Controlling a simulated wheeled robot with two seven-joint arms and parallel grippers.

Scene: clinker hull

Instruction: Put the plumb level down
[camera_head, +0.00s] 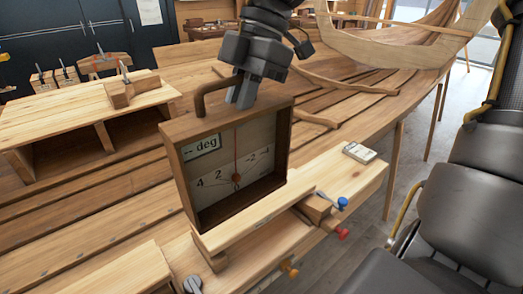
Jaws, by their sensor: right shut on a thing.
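The plumb level (188,165) is an upright open-fronted wooden box with a pale dial, a needle and a "deg" label. The gripper hides part of the box's top. My left gripper is not in view.
A wooden bench with open compartments (80,115) stands at left. Clamps with a blue knob (342,204), a red knob (342,233) and an orange knob (290,268) stick out along the plank's front. A small pale block (359,152) lies at right. Hull planking (340,100) stretches behind.

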